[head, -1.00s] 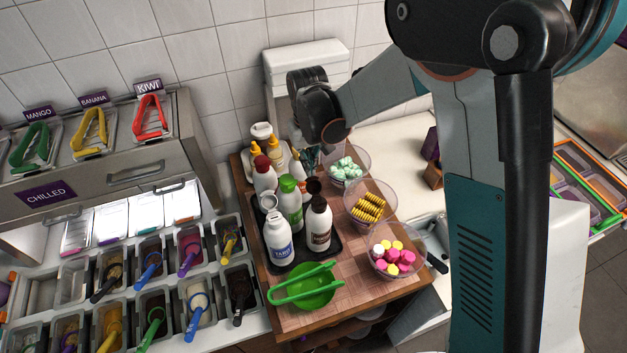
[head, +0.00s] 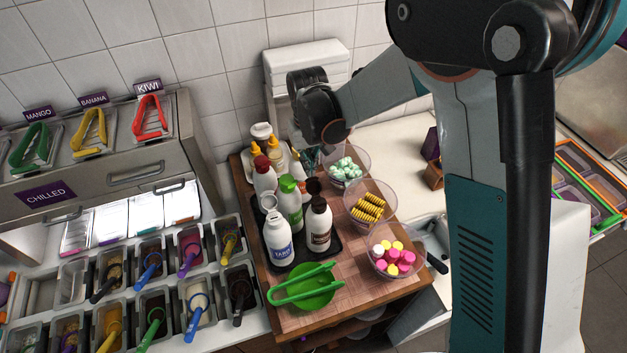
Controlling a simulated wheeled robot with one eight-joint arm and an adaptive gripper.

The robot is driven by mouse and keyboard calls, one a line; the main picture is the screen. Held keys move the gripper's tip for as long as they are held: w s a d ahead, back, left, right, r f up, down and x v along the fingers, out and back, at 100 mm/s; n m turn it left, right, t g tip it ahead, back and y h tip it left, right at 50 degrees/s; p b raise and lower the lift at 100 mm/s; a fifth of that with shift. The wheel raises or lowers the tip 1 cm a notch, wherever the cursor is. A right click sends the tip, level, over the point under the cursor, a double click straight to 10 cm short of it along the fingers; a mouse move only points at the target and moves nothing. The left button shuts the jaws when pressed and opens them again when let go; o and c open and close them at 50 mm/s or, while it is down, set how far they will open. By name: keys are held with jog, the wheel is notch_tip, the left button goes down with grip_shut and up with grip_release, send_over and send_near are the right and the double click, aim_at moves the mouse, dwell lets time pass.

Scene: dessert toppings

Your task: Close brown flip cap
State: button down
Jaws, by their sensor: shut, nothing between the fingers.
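The bottle with the brown flip cap (head: 319,228) is white with a dark label and stands upright at the right front of the bottle group. Its brown cap (head: 313,187) appears flipped up above the bottle's dark top. My gripper (head: 311,161) hangs below my black wrist, just behind the bottles and left of the bowl of mint-green sweets. It is shut and empty, apart from the brown cap. Its fingertips are small and partly hidden by the bottles.
A white bottle (head: 278,240), a green-capped bottle (head: 290,208) and a red-capped bottle (head: 264,178) crowd the dark tray (head: 281,265). Clear bowls of sweets line the right side. A green bowl with tongs (head: 309,293) sits in front.

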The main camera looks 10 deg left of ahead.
aim_at(312, 180)
jog(key=f, duration=0.1)
jog(key=s, duration=0.1)
jog(key=f, duration=0.1)
jog(key=shift+s+d+f, duration=0.25)
jog(key=shift+d+f, duration=0.05)
jog(key=shift+d, duration=0.05)
jog(key=shift+s+d+f+b, duration=0.2)
jog(key=shift+s+b, duration=0.15)
jog(key=shift+s, duration=0.15)
jog(key=shift+s+d+r, duration=0.2)
jog(key=shift+s+r, duration=0.15)
jog(key=shift+s, duration=0.15)
jog(key=shift+w+a, duration=0.1)
jog(key=shift+w, duration=0.1)
jog(key=shift+w+a+r+p, duration=0.1)
jog(key=shift+w+r+p, duration=0.15)
jog(key=shift+r+p, duration=0.2)
jog(key=shift+w+a+r+p, duration=0.1)
jog(key=shift+w+r+p, duration=0.1)
jog(key=shift+r+p, duration=0.25)
jog(key=shift+w+r+p, duration=0.15)
jog(key=shift+r+p, duration=1.2)
jog(key=shift+r, duration=1.6)
